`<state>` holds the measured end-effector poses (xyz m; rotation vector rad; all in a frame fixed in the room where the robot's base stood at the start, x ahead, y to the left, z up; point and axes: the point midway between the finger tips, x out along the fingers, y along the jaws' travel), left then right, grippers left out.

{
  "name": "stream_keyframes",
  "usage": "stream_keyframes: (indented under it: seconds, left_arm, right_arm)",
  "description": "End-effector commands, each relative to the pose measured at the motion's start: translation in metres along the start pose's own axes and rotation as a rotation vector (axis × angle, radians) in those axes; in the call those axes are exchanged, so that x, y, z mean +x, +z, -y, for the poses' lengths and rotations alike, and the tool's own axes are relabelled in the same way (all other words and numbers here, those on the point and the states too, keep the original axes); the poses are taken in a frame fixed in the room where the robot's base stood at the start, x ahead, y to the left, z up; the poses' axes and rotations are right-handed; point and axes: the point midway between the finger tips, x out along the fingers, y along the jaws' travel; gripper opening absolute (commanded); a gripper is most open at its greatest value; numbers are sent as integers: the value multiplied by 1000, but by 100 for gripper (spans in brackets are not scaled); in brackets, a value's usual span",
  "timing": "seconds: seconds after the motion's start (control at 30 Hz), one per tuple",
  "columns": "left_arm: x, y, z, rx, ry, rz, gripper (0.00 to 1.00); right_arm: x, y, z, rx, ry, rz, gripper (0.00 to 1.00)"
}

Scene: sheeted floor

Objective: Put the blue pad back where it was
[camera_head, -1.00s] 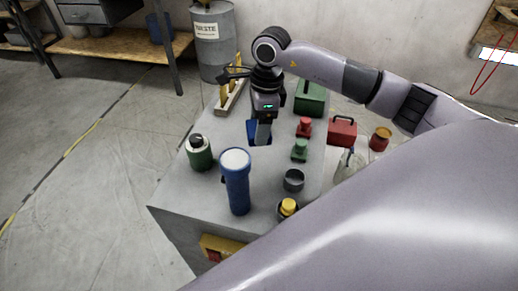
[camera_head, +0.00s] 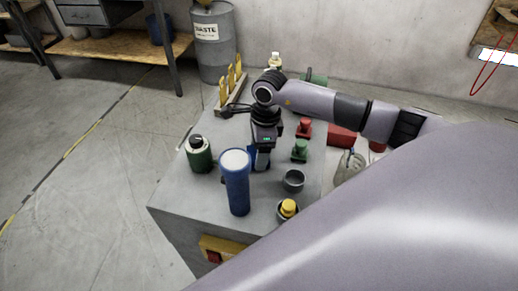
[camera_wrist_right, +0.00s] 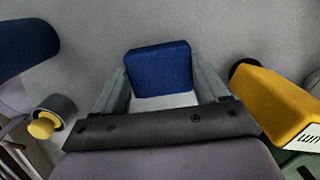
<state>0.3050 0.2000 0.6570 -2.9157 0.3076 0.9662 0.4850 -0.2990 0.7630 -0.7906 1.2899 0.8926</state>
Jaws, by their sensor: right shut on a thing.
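The blue pad (camera_wrist_right: 160,70) is between the two grey fingers of my right gripper (camera_wrist_right: 165,82) in the right wrist view. The fingers are shut on its sides, and grey surface shows around it. In the head view my right gripper (camera_head: 260,162) points down over the grey worktop (camera_head: 190,195), just behind the blue cylinder (camera_head: 236,185). The pad is mostly hidden there by the gripper, and I cannot tell whether it touches the worktop. My left gripper is not in view.
A green canister (camera_head: 199,155) stands left of the gripper. To its right are a green knobbed piece (camera_head: 300,151), a red one (camera_head: 304,129), a dark ring (camera_head: 293,181) and a yellow-topped piece (camera_head: 288,208). A rack with yellow uprights (camera_head: 232,98) stands behind. The front-left worktop is clear.

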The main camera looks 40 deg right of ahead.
Motion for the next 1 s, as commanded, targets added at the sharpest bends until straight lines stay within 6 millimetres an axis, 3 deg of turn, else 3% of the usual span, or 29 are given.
stream_keyframes:
  seconds: [0.03, 0.07, 0.1, 0.13, 0.43, 0.57, 1.0]
  left_arm:
    - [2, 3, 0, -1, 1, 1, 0]
    - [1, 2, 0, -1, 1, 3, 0]
    - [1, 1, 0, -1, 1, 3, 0]
    - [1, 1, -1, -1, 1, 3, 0]
    - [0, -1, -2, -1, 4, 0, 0]
    - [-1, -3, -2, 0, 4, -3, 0]
    - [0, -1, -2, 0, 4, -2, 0]
  right_arm:
    - [3, 0, 0, 0, 0, 0, 45]
    - [2, 0, 0, 0, 0, 0, 83]
    - [1, 0, 0, 0, 0, 0, 96]
    - [1, 0, 0, 0, 0, 0, 99]
    - [0, 0, 0, 0, 0, 0, 99]
    - [-10, 1, 1, -1, -3, 2, 99]
    - [-99, 0, 1, -1, -4, 1, 99]
